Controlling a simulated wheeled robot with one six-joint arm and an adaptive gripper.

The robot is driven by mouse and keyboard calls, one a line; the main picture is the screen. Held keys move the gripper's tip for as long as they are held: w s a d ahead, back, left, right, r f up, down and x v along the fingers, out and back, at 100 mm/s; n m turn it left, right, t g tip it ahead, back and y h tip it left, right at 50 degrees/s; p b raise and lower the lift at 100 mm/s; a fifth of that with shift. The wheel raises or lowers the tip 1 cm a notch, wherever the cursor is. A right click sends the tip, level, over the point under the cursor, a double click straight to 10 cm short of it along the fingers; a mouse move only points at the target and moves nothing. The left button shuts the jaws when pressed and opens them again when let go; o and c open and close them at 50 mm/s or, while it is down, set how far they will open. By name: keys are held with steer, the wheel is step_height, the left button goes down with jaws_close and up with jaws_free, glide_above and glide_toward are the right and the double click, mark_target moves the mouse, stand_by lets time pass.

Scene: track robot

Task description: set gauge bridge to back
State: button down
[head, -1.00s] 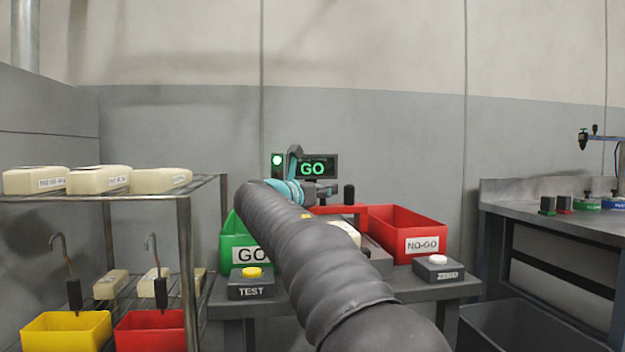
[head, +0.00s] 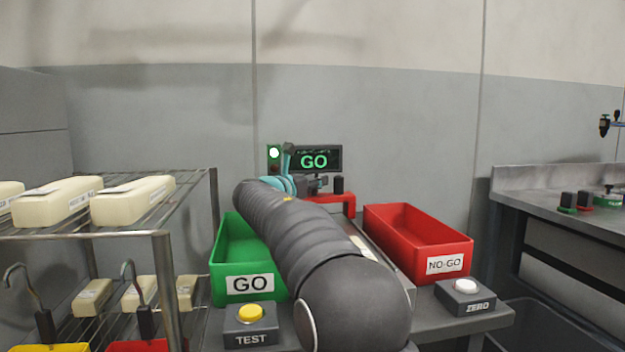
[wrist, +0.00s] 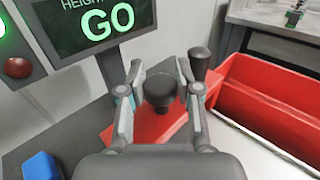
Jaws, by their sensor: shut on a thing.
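The red gauge bridge (head: 338,199) with its black posts stands over the gauge bed in the head view, near the back, by the GO display. My gripper (head: 312,186) is at the bridge, partly hidden behind my arm. In the wrist view, my gripper (wrist: 161,95) is shut on a black knob (wrist: 160,88) above the red bridge (wrist: 150,125). A second black post (wrist: 200,62) stands just right of the fingers. A pale block (head: 362,246) lies on the bed in front of the bridge, mostly hidden by my arm.
The green GO bin (head: 228,280) stands left and the red NO-GO bin (head: 395,238) right of the bed. The TEST button (head: 250,313) and ZERO button (head: 465,287) are in front. The display (head: 314,160) reads GO. A wire rack (head: 165,262) stands left.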

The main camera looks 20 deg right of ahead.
steer(key=shift+w+r, duration=0.1)
steer(key=shift+w, duration=0.05)
steer(key=c, duration=0.8)
jaws_free()
steer(key=shift+w, duration=0.1)
steer(key=v, duration=1.2)
